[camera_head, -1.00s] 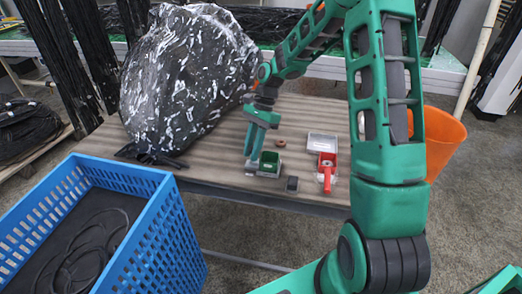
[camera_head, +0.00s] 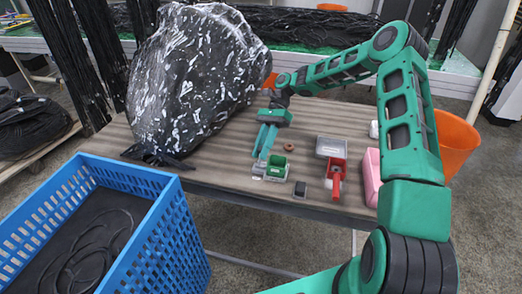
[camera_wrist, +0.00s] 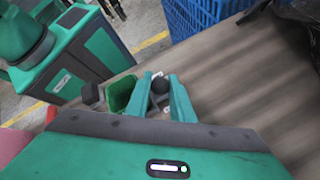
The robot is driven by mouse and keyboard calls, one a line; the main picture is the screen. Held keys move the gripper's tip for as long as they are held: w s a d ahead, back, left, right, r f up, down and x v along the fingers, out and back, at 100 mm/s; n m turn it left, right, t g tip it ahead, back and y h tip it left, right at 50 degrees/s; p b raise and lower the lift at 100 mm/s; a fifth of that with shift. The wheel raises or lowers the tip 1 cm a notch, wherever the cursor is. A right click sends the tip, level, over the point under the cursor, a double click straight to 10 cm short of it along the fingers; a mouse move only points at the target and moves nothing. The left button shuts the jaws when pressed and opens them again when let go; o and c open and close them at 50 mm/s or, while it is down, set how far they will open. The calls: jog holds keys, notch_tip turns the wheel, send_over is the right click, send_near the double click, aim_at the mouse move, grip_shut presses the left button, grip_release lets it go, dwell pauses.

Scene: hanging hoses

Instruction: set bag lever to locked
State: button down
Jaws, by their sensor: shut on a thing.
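My gripper (camera_head: 262,156) points down at the table's front edge, over a small pale fixture (camera_head: 267,174) with a green cup (camera_head: 278,161) beside it. In the wrist view, my gripper (camera_wrist: 161,88) is shut on a dark round knob (camera_wrist: 160,85), which shows between the two green fingers. The knob seems to be the bag lever's, but its shaft and any lock marking are hidden. The green cup (camera_wrist: 120,93) is just left of the fingers there. The large black-and-white bag (camera_head: 190,80) stands on the table to the left.
A red-handled device (camera_head: 335,178), a grey tray (camera_head: 331,147) and a pink box (camera_head: 372,175) are to the right. A small dark block (camera_head: 300,188) and a brown ring (camera_head: 289,147) lie near the fixture. A blue crate (camera_head: 165,235) stands in front left; an orange bucket (camera_head: 455,145) is at right.

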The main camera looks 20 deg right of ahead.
jog(key=shift+w+d, duration=0.15)
jog(key=shift+w, duration=0.05)
dwell(0.4)
jog(key=c, duration=1.5)
grip_release()
jog(key=shift+c, duration=0.2)
jog(key=v, duration=1)
jog(key=shift+w+d, duration=0.2)
jog(key=shift+w, duration=0.15)
jog(key=shift+r, duration=0.1)
